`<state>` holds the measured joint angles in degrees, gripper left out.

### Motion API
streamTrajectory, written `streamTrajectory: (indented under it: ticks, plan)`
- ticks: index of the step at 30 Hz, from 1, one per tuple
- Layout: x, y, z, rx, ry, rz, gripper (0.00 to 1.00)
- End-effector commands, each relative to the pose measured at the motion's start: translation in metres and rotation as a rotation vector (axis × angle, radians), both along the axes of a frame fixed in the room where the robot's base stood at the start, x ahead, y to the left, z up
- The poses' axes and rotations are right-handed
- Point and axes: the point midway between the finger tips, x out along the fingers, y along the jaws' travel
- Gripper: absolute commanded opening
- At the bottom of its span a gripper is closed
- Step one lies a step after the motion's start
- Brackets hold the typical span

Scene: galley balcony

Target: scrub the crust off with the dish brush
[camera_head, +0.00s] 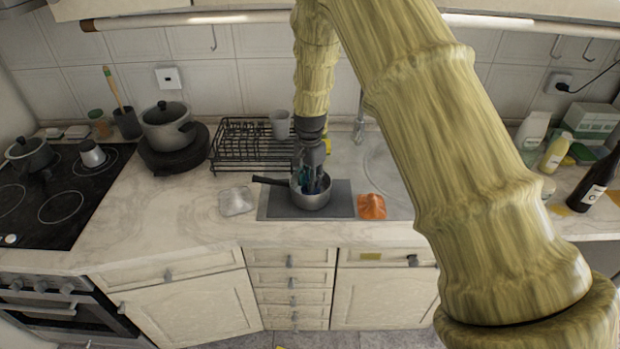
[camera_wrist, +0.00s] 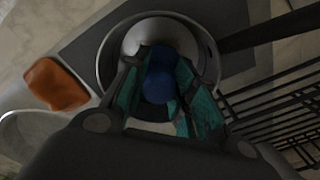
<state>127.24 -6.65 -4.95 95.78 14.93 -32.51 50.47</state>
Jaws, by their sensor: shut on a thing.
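A small metal saucepan (camera_head: 311,199) with a dark handle pointing left stands on a dark grey mat (camera_head: 343,197) on the counter. In the wrist view the pan's rim (camera_wrist: 104,62) surrounds the fingers. My gripper (camera_head: 311,178) points down into the pan. It is shut on a blue thing (camera_wrist: 159,75), which seems to be the dish brush's handle. The brush's bristles and any crust on the pan's floor are hidden by the fingers and the blue handle. I cannot tell whether the brush touches the bottom.
An orange cloth-like piece (camera_head: 371,207) lies right of the mat, and a pale one (camera_head: 237,201) lies left. A black dish rack (camera_head: 240,150) with a mug (camera_head: 280,124) stands behind. A dark pot (camera_head: 167,126) is farther left, and bottles (camera_head: 555,152) stand at right.

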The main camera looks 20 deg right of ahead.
Motion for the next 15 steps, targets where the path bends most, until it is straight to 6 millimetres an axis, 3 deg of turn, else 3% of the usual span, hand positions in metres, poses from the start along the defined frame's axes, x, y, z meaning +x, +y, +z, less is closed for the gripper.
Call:
streamTrajectory:
  ticks: [15]
  plan:
    - [-0.006,0.011,0.001,0.000,0.000,0.000,0.00]
